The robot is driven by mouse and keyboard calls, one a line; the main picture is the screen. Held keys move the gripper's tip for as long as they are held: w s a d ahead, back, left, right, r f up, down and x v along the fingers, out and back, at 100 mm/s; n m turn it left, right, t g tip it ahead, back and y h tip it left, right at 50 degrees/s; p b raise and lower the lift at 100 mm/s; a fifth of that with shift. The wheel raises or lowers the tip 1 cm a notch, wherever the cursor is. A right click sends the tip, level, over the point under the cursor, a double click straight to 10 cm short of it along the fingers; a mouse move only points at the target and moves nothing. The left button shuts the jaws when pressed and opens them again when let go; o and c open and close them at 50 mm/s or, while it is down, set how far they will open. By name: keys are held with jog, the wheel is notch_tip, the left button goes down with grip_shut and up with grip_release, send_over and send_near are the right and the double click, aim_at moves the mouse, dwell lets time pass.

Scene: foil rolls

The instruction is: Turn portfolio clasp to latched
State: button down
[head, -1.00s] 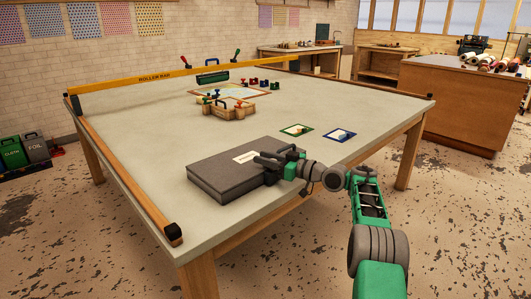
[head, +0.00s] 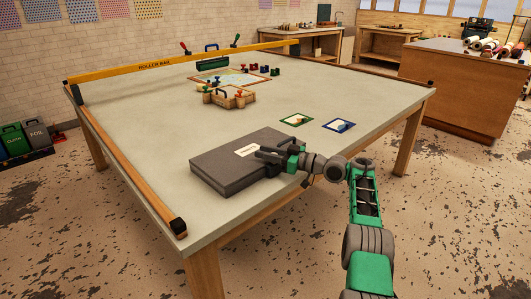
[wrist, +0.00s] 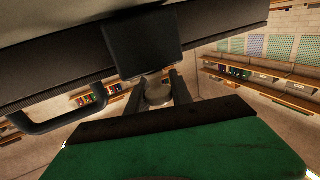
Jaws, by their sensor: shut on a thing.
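The portfolio (head: 222,169) is a dark grey, flat case with a white label (head: 248,151), lying on the table's near side. My gripper (head: 268,158) is at its right front edge. In the wrist view the portfolio's dark side (wrist: 225,28) crosses the top, with a carry handle (wrist: 75,115) at left. A black square plate (wrist: 143,45) hangs over this side. Below it, my gripper (wrist: 158,90) is shut on a pale grey rounded piece (wrist: 157,93), which looks like the clasp. The plate partly hides it, so I cannot tell its turn.
The pale table (head: 140,135) has wooden edge rails and a yellow roller bar (head: 180,63). Green (head: 296,120) and blue (head: 339,125) framed pieces lie right of the portfolio. A wooden tray (head: 230,98) stands farther back. The tabletop left of the portfolio is clear.

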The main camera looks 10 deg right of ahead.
dwell(0.8)
jog(key=c, duration=1.2)
grip_release()
jog(key=shift+a, duration=0.2)
jog(key=shift+c, duration=0.2)
jog(key=shift+o, duration=0.4)
jog(key=shift+d, duration=0.15)
